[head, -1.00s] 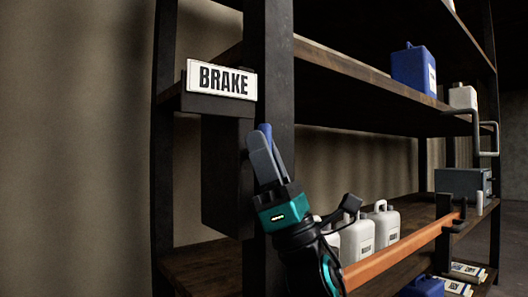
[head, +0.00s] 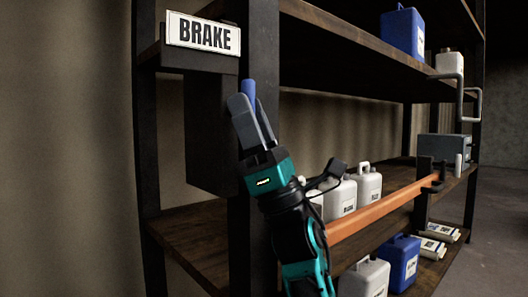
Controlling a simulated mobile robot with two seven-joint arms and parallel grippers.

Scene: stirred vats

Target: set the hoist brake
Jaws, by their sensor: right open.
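A white sign reading BRAKE (head: 203,34) sits on a dark bracket at the upper left of the head view. Below it is a dark box (head: 208,135) on the shelf post. A blue upright handle (head: 248,90) stands just right of the box, in front of the post. My right gripper (head: 251,112) is open, its grey fingers pointing up at the handle. The handle's top shows above the fingers and its lower part is hidden behind them. I cannot tell whether the fingers touch it. My left gripper is not in view.
A dark post (head: 253,215) stands right behind my right gripper. An orange rail (head: 375,210) runs along the shelf front to the right. White jugs (head: 368,184) stand behind it, and a blue canister (head: 403,32) is on the upper shelf. The floor at far right is clear.

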